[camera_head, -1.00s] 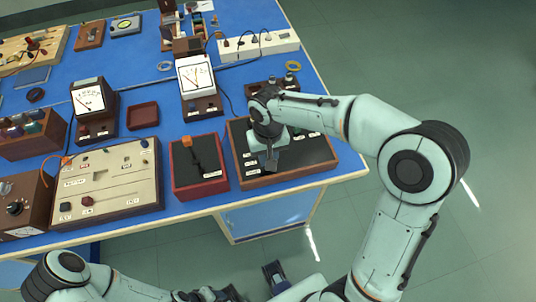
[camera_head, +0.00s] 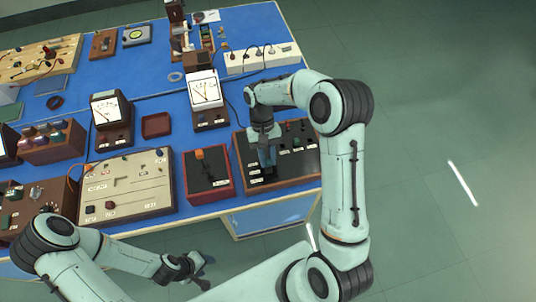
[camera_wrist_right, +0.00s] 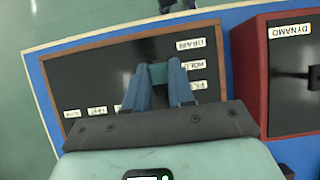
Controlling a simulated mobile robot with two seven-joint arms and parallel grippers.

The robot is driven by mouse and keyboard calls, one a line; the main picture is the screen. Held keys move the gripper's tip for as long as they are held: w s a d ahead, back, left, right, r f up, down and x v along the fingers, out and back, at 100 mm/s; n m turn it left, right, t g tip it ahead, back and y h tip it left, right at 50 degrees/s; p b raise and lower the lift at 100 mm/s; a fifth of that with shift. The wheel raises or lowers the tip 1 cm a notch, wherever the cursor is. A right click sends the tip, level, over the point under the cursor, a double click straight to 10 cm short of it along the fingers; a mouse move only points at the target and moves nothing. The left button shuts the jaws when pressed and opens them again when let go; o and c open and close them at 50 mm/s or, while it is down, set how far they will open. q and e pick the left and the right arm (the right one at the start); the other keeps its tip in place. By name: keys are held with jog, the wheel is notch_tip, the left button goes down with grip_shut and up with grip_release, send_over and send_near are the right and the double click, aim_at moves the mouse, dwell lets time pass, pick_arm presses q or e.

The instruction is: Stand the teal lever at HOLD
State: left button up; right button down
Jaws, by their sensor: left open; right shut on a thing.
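The teal lever (camera_wrist_right: 158,73) shows in the right wrist view as a short teal piece between my right fingertips. It rises from a dark wood-framed panel (camera_wrist_right: 88,75). Labels beside it read DRAIN (camera_wrist_right: 193,45) and HOLD (camera_wrist_right: 194,65), with a third label below. The lever is roughly level with HOLD; its exact seating is hidden by the fingers. My right gripper (camera_wrist_right: 158,88) is shut on the lever; in the head view it (camera_head: 267,158) points down at the panel and hides the lever. My left gripper (camera_head: 190,268) is open and empty in front of the bench.
A red-framed box (camera_head: 207,187) with a black lever with an orange tip stands just left of the panel, labelled DYNAMO in the wrist view. A cream panel (camera_head: 128,180), meters (camera_head: 205,95) and a white power strip (camera_head: 262,58) stand around. Floor right of the bench is clear.

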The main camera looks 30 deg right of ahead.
jog(key=shift+r, duration=0.1)
jog(key=c, duration=1)
grip_release()
jog(key=shift+o, duration=0.2)
jog(key=v, duration=1.3)
jog(key=shift+w+d+r, duration=0.1)
